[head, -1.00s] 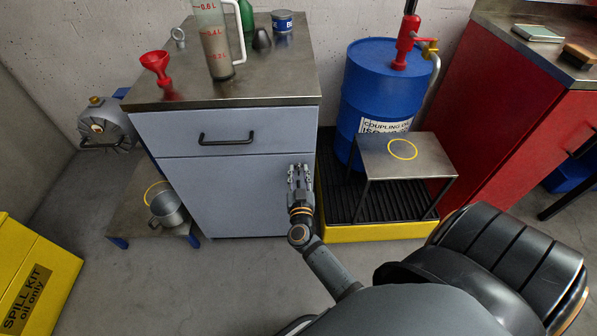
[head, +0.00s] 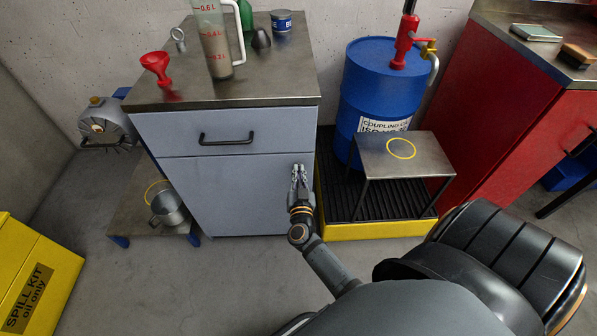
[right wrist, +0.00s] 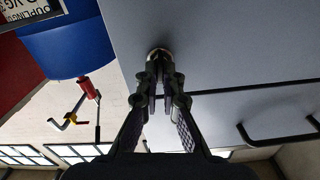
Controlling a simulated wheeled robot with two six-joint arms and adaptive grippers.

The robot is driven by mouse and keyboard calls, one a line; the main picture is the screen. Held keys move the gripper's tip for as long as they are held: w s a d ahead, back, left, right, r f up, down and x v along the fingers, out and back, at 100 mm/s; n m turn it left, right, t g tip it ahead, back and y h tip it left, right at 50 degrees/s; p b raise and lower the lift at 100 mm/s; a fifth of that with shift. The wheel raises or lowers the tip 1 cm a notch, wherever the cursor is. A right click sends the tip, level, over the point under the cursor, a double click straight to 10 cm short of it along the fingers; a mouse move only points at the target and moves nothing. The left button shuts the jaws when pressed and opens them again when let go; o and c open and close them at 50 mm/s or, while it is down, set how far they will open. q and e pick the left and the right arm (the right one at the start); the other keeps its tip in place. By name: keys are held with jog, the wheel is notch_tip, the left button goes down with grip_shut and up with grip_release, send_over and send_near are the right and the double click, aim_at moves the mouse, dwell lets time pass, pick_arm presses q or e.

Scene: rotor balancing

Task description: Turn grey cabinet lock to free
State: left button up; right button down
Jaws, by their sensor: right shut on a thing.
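The grey cabinet (head: 225,195) stands in the middle of the head view, with a drawer above a door. Its lock, a small round metal piece (right wrist: 159,53), is on the door near the upper right edge. My right gripper (head: 299,172) is at the lock, and its fingertips are closed around it. In the right wrist view the fingers (right wrist: 160,72) meet at the lock and cover most of it. Which way the lock points cannot be told. My left gripper is not in view.
The drawer's black handle (head: 227,139) sits above the door. A small metal stand (head: 405,157) and the blue drum (head: 383,85) are on a yellow-edged tray (head: 380,230) close to the right. A low bench with a pot (head: 168,210) is to the left.

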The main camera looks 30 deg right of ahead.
jog(key=shift+r+m+p, duration=0.15)
jog(key=shift+m+p, duration=0.2)
jog(key=shift+m, duration=0.55)
jog(key=shift+d+m+p, duration=0.1)
jog(key=shift+m+p, duration=0.2)
jog(key=shift+m, duration=0.6)
jog(key=m, duration=0.2)
jog(key=shift+s+f+m, duration=0.1)
jog(key=shift+f+m, duration=0.1)
jog(key=shift+m, duration=0.2)
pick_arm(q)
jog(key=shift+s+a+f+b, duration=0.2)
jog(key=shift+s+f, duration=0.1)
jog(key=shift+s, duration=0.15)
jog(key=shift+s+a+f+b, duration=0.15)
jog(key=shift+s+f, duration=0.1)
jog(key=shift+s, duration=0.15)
pick_arm(e)
jog(key=shift+d+f+m, duration=0.1)
jog(key=shift+f+m, duration=0.05)
jog(key=shift+m, duration=2.4)
jog(key=shift+d+f+m, duration=0.1)
jog(key=shift+f+m, duration=0.05)
jog(key=shift+m, duration=2.4)
jog(key=c, duration=1.5)
grip_release()
